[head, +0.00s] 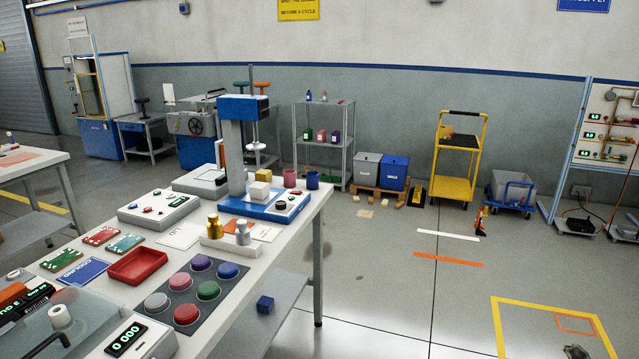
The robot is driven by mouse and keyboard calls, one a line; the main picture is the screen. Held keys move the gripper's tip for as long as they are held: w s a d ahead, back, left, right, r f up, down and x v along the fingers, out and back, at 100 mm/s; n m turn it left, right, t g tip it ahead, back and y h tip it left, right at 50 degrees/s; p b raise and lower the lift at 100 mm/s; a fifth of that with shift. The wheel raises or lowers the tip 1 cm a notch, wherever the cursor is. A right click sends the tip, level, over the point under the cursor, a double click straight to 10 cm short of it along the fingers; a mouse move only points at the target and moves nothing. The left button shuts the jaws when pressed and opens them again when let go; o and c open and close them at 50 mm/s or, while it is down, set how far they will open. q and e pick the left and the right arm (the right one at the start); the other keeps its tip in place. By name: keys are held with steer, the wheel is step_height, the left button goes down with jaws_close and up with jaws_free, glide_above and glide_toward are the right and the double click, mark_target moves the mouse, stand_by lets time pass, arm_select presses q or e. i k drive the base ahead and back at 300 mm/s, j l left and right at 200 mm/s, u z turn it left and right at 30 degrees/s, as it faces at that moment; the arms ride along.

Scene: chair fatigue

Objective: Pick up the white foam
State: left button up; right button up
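A small white block (259,190), which looks like the white foam, sits on the blue base of the bench press (232,140), below its vertical rod. A yellow block (263,175) is just behind it. Neither of my grippers shows in the head view, so I cannot see whether they are open or shut.
The white workbench (318,205) holds a red tray (137,266), several coloured discs on a dark mat, brass and silver weights (242,232), a pink cup (290,178) and a blue cup (313,180).

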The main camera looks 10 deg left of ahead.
mark_target(254, 194)
steer(key=i+u, duration=0.3)
steer(key=i, duration=0.15)
steer(key=i+u, duration=0.25)
steer(key=i, duration=0.15)
steer(key=i+u, duration=0.1)
steer(key=u, duration=0.45)
steer(key=i+l+u, duration=0.2)
steer(key=l+u, duration=0.2)
steer(key=l, duration=0.2)
steer(key=l+u, duration=0.2)
steer(key=i+l+u, duration=0.1)
steer(key=l, duration=0.6)
steer(key=i+l+u, duration=0.15)
steer(key=l, duration=0.6)
steer(key=i+l+u, duration=0.1)
steer(key=l, duration=0.6)
steer(key=i+l, duration=0.1)
steer(key=l, duration=1)
